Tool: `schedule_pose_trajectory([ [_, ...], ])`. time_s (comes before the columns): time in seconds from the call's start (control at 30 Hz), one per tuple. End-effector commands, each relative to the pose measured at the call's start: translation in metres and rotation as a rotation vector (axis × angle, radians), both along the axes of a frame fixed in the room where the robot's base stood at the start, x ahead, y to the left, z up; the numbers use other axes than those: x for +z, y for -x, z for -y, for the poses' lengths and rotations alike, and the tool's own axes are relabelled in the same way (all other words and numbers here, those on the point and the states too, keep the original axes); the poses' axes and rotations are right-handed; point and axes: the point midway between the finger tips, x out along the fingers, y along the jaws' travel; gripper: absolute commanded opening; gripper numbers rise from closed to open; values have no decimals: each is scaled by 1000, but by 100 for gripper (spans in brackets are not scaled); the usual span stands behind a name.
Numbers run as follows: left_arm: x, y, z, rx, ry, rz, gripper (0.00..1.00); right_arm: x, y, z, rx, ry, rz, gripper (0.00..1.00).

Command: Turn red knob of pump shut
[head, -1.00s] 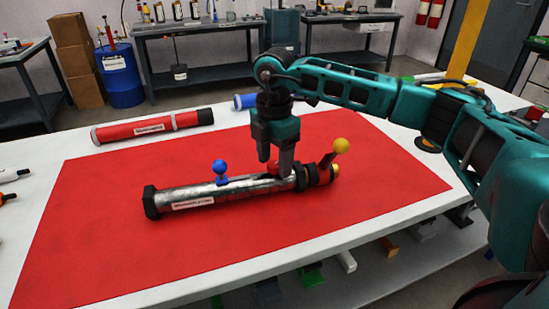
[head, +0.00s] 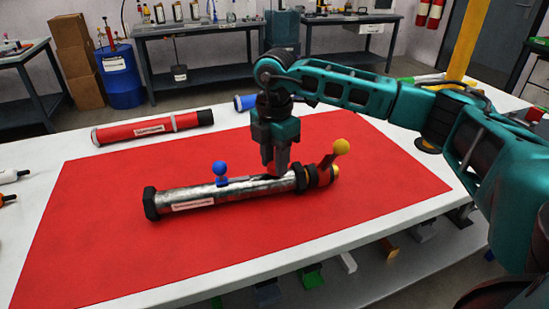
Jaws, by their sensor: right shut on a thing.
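The pump (head: 205,196) is a silver tube with black end fittings, lying on the red mat (head: 110,240). A blue ball knob (head: 220,168) stands up from the tube's middle, and a yellow ball (head: 341,146) tops a red lever (head: 326,162) at its right end. My right gripper (head: 275,170) points straight down at the top of the tube, between the blue knob and the lever. Its fingers are close together, shut on the red knob, which they hide. My left gripper is not in view.
A red tube (head: 152,128) lies behind the mat on the white table (head: 60,160). A blue-ended item (head: 245,102) lies behind my right gripper. White tools (head: 12,175) are at the left edge. The mat in front of the pump is clear.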

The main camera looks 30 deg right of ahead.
Motion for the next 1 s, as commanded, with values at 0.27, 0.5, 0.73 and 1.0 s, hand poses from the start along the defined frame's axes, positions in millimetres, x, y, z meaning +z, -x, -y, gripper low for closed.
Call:
schedule_pose_trajectory([
  [0.27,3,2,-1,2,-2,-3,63,1,0,0,119,0,-1,5],
  [0.5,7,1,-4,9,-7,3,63,1,0,0,323,-1,-1,5],
  [0.73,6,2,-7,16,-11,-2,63,1,0,0,542,0,-1,5],
  [1.0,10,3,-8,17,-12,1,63,1,0,0,799,-1,0,5],
])
